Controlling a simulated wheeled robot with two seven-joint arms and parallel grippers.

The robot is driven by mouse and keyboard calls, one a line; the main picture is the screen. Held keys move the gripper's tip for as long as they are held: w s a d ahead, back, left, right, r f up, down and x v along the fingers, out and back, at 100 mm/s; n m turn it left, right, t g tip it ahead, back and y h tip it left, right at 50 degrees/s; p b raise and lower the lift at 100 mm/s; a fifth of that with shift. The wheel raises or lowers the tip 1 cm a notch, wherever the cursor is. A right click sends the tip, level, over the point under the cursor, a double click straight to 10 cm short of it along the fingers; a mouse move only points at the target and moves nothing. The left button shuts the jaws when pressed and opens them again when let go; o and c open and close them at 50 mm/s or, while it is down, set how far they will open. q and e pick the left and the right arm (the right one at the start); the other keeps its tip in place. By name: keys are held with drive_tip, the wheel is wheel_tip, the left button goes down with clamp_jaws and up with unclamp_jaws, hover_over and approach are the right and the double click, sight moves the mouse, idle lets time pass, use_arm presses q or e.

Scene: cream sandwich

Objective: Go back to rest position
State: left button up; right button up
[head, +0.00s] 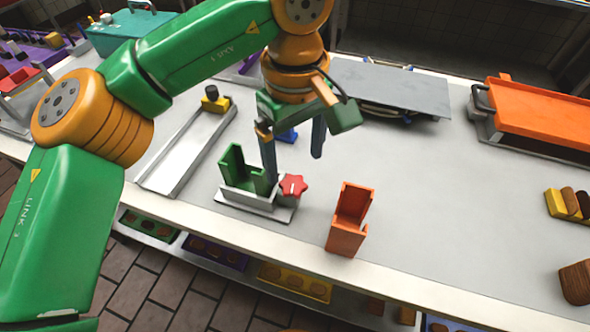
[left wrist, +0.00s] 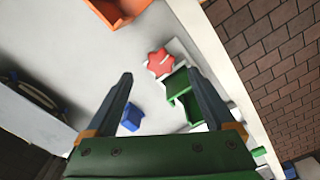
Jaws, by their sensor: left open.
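My left arm reaches in from the left in the head view. Its gripper (head: 293,160) hangs above the counter with its two fingers apart and nothing between them. The green holder (head: 240,172) on a metal base stands just below and left of the fingers, with a red star-shaped knob (head: 292,187) beside it. In the left wrist view the open gripper fingers (left wrist: 165,95) frame a blue block (left wrist: 132,117), the red knob (left wrist: 160,63) and the green holder (left wrist: 183,97). The blue block is partly hidden behind the fingers in the head view (head: 287,135). My right gripper is not in view.
An orange holder (head: 350,220) stands near the counter's front edge. A metal rail tray (head: 185,150) lies to the left. A grey flat plate (head: 390,88) and an orange-topped device (head: 540,112) stand behind. The right middle of the counter (head: 460,190) is clear.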

use_arm(q)
drive_tip(key=shift+r, duration=0.85)
